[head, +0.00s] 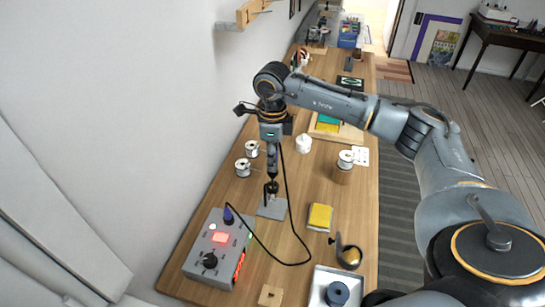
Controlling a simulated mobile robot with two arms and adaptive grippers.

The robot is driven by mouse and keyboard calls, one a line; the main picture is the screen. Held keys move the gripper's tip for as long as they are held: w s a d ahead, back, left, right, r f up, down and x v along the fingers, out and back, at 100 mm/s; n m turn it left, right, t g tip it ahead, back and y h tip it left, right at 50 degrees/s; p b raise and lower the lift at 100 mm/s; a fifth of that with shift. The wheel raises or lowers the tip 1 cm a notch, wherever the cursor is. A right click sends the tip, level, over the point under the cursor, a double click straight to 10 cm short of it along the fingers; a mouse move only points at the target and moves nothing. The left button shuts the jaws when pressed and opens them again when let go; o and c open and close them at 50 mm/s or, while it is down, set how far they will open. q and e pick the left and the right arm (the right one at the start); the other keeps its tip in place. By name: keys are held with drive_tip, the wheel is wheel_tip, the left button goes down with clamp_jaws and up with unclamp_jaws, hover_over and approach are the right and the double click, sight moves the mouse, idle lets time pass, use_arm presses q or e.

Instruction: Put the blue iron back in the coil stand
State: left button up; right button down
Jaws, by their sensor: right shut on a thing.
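My right gripper (272,157) points straight down over the left part of the workbench. It is shut on the iron, whose body is mostly hidden by the fingers and too small to show its colour clearly. A black cable leaves near the gripper and loops down over the bench to the grey control station (217,250). The coil stand (272,208) has a flat grey base and a dark upright part directly below the gripper. The iron's lower end and the dark coil overlap in the picture, so I cannot tell how far it is inside. My left gripper is not in view.
A yellow sponge (319,217) and a round magnifier (348,253) lie to the right of the stand. Wire spools (243,167) and a white jar (303,143) stand behind it. A pale tray (318,279) is at the front. The wall runs close on the left.

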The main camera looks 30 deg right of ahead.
drive_tip(key=shift+f+b, duration=2.3)
drive_tip(key=shift+f, duration=0.4)
idle(0.6)
drive_tip(key=c, duration=1.1)
unclamp_jaws()
drive_tip(key=shift+o, duration=0.3)
drive_tip(key=o, duration=0.4)
drive_tip(key=shift+o, duration=0.2)
drive_tip(key=shift+r, duration=0.15)
drive_tip(key=shift+r+p, duration=2.1)
drive_tip(key=shift+r, duration=1.3)
